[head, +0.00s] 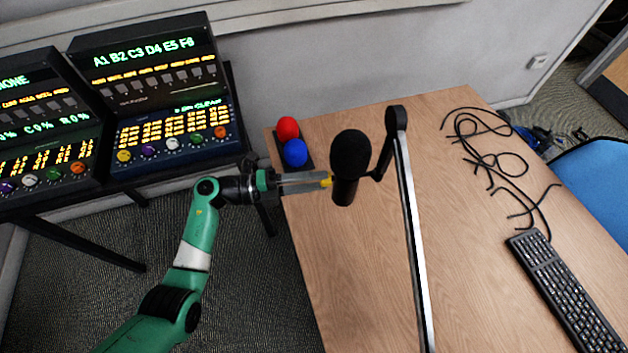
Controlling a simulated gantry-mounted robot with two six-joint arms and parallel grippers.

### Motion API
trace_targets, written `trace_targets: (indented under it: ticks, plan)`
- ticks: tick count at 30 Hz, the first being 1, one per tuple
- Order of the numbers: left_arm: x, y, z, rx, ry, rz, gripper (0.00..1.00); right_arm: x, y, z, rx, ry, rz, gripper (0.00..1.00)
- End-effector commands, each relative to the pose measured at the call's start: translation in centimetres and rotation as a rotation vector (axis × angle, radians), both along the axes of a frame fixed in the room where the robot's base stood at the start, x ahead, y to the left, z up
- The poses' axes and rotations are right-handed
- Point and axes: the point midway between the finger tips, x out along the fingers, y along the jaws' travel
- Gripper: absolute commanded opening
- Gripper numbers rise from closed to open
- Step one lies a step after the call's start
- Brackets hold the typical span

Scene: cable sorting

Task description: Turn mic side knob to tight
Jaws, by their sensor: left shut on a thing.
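A black microphone (349,160) hangs upright on a boom arm (410,225) over the wooden desk. A small yellow side knob (327,182) sits at the left side of the mic's lower body. My left gripper (325,181) reaches in from the left, its fingers pointing right, and is shut on the yellow knob. The fingertips partly hide the knob, and its turned position cannot be told. My right gripper does not show.
A red ball (287,129) and a blue ball (296,153) sit on a black base behind my left gripper. Mixer consoles (175,140) stand at the left. Loose black cables (490,160) and a keyboard (562,290) lie on the desk (350,290) at the right.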

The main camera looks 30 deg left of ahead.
Motion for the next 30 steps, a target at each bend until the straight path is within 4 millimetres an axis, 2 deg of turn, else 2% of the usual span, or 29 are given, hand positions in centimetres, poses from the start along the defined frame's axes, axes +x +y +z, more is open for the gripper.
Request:
trace_targets:
  ticks: [17, 18, 21, 22, 23, 30]
  plan:
    - [0.01, -0.01, 0.02, 0.022, -0.032, 0.0, 0.0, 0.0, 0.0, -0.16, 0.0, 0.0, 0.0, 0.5]
    - [0.01, -0.01, 0.02, 0.022, -0.032, 0.0, 0.46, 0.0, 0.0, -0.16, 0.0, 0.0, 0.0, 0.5]
    - [0.01, -0.01, 0.01, 0.022, -0.031, 0.0, 0.64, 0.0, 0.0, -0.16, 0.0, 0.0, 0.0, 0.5]
    - [0.01, -0.01, 0.01, 0.022, -0.031, 0.0, 0.69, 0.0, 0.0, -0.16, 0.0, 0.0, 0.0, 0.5]
    - [0.01, -0.01, 0.01, 0.022, -0.031, 0.0, 0.7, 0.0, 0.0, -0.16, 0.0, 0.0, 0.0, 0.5]
    - [0.0, 0.02, 0.0, 0.021, -0.03, 0.0, 0.7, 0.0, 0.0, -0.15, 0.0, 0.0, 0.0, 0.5]
